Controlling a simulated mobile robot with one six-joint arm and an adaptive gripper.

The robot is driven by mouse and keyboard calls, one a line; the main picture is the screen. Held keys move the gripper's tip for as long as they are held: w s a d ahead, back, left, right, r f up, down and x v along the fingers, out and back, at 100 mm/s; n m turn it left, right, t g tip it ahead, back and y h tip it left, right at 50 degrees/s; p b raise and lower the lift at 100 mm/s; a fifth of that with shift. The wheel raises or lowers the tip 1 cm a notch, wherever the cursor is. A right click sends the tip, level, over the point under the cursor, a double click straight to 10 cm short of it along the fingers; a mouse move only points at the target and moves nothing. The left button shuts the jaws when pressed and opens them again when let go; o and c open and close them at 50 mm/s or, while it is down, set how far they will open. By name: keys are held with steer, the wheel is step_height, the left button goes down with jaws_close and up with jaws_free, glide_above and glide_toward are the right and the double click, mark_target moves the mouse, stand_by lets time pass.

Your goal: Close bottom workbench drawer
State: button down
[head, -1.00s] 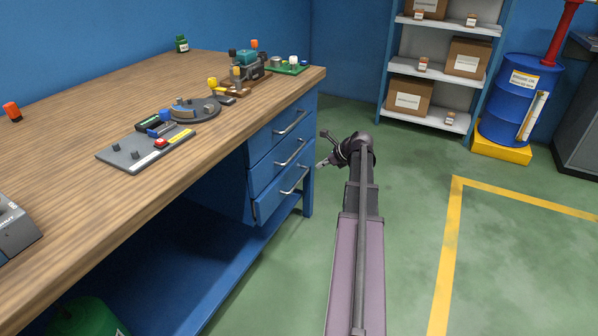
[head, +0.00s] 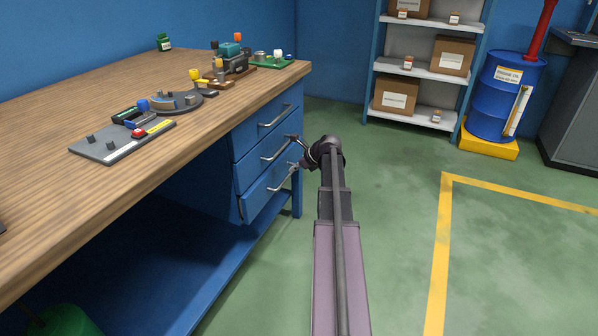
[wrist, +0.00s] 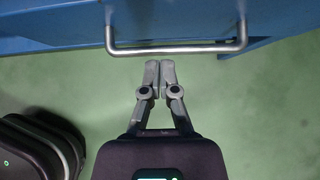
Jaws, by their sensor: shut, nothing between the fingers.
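The blue bottom drawer (head: 262,196) is the lowest of three under the workbench's right end. Its front stands slightly out from the cabinet. Its metal handle (head: 282,180) is partly overlapped by my gripper (head: 291,166) in the head view. In the wrist view a handle bar (wrist: 180,50) crosses the top, in front of a blue drawer front (wrist: 170,20).
The wooden workbench top (head: 60,190) holds several small parts, left of my arm. A bench leg (head: 297,195) stands right beside the drawers. The green floor (head: 400,260) to the right is clear. Shelves (head: 415,70) and a blue barrel (head: 497,105) stand at the back.

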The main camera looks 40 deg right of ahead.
mark_target(276, 167)
steer(key=shift+w+a+f, duration=0.2)
steer(key=shift+w+a, duration=0.15)
steer(key=shift+w, duration=0.45)
steer(key=shift+w+a+f, duration=0.15)
steer(key=shift+w+a, duration=0.15)
steer(key=shift+w, duration=0.5)
steer(key=shift+w+a+f, duration=0.2)
steer(key=shift+w+a, duration=0.15)
steer(key=shift+w, duration=0.45)
steer(key=shift+w+a, duration=0.25)
steer(key=shift+w, duration=0.3)
steer(key=shift+w+a, duration=0.2)
steer(key=shift+w, duration=0.3)
